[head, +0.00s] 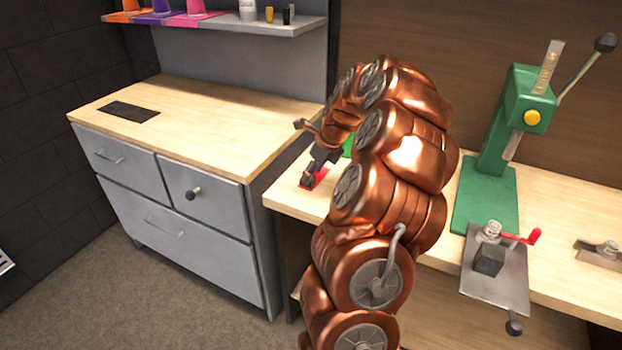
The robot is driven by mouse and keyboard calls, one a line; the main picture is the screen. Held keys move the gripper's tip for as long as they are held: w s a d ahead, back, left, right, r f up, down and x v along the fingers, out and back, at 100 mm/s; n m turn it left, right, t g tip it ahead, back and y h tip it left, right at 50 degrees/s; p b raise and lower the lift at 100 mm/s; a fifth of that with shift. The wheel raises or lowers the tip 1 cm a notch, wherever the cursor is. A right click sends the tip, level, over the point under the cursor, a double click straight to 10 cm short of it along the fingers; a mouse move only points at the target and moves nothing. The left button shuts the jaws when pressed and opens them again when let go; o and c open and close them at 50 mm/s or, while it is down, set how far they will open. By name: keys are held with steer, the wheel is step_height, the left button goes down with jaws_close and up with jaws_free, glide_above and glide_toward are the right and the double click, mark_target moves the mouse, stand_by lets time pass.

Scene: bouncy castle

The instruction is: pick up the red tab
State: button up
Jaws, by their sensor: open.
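A flat red piece (321,176), which looks like the red tab, lies on the light wooden bench (288,196) near its left front corner. My gripper (309,179) is open and points down at the red piece, covering part of it. Whether the fingers touch it or stand just above it, I cannot tell. My copper-coloured arm rises in the middle of the view and hides the bench behind it. A green thing (348,147) shows partly just behind my gripper, mostly hidden by the arm.
A green lever press (487,195) stands on the bench at the right. A metal clamp plate with a red handle (524,237) sits in front of it. A grey drawer cabinet (205,250) with a mostly clear wooden top stands left. A shelf (225,21) above holds coloured cups.

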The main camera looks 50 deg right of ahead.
steer(key=shift+x, duration=1.35)
steer(key=shift+a, duration=0.2)
jaws_close()
